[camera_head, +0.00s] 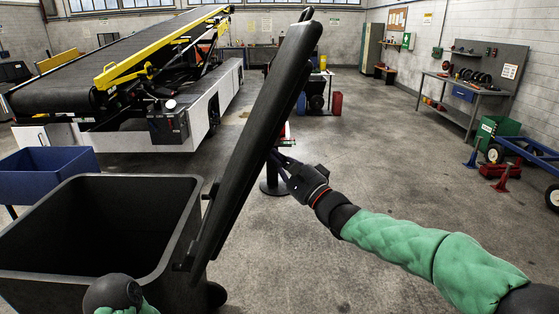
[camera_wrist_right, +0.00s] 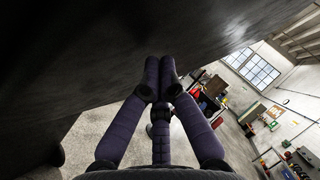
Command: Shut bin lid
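The black bin (camera_head: 95,225) stands at lower left in the head view, its top open and its inside dark. Its black lid (camera_head: 265,130) is raised and steeply tilted, hinged at the bin's right side. My right gripper (camera_head: 277,158) is on the right, outer side of the lid, with its tips at or very near that surface; contact is not clear. In the right wrist view the lid (camera_wrist_right: 90,60) fills the upper left, and the gripper's fingers (camera_wrist_right: 160,75) are drawn together with nothing seen between them. My left gripper is out of view.
A blue container (camera_head: 45,175) stands behind the bin at left. The belt loader (camera_head: 120,75) is at the back left. A workbench (camera_head: 455,100), green box (camera_head: 495,130) and blue cart (camera_head: 530,150) are at right. The floor right of the bin is mostly clear.

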